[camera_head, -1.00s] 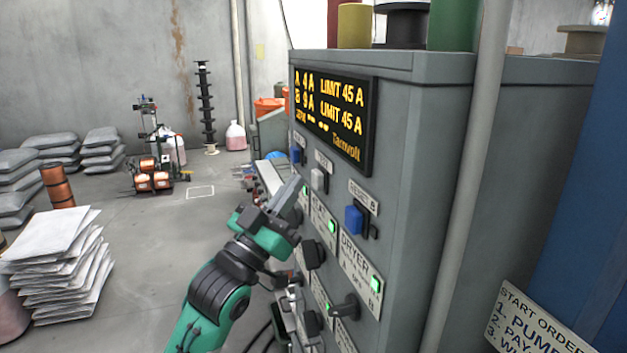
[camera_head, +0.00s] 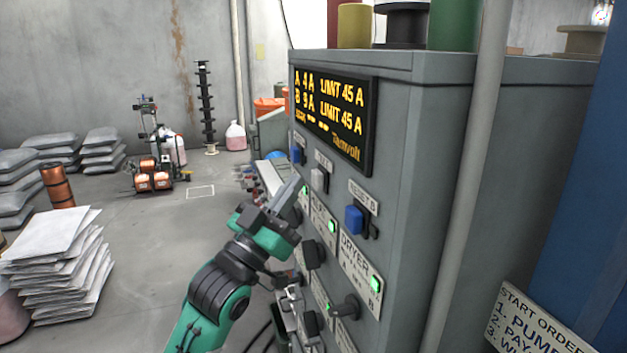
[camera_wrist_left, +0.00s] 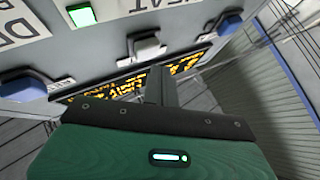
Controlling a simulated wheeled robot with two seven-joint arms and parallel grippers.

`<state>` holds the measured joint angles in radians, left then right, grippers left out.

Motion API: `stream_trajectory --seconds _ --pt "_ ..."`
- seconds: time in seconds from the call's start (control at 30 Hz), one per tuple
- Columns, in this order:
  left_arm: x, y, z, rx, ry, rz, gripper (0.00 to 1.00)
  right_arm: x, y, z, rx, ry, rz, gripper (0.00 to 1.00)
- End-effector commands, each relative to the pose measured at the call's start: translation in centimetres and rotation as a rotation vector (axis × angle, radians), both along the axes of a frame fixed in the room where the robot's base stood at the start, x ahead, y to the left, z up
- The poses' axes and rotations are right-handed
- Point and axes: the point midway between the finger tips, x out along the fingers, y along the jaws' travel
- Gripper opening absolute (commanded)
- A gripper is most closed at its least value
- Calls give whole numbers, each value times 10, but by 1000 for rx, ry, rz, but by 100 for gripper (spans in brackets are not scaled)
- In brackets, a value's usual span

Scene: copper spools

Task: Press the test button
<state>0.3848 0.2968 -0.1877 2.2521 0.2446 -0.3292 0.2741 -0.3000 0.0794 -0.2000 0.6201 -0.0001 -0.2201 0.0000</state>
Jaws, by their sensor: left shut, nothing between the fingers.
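The test button is a pale grey-white button (camera_head: 318,180) on the front of the grey cabinet, under a small label, between two blue buttons. In the left wrist view it is the white button (camera_wrist_left: 148,46) just beyond my fingers. My left gripper (camera_head: 288,188) is shut and empty, with its fingers pointing up beside the panel. In the head view the tips are a little left of the button and appear apart from it. The shut fingers also show in the left wrist view (camera_wrist_left: 160,84). My right gripper is not in view.
One blue button (camera_head: 354,219) is at the right and another (camera_head: 298,155) at the left. Dark rotary knobs (camera_head: 345,307) and green lamps sit below. An amber display (camera_head: 333,118) is above. The floor left of the cabinet has stacked sacks (camera_head: 55,265).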

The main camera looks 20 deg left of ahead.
Motion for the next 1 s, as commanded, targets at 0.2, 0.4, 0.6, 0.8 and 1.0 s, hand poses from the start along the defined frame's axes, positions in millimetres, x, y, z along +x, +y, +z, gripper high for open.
stream_trajectory --seconds 0.2,0.4,0.6,0.8,1.0 --pt "1 -2 1 -1 0 -1 0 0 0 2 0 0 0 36" --pt "5 -7 0 0 1 -1 0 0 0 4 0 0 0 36" --pt "5 -7 0 0 0 0 0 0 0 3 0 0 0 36" --pt "5 -8 0 0 0 0 0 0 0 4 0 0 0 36" --pt "6 -10 0 -1 0 -1 0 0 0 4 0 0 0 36"
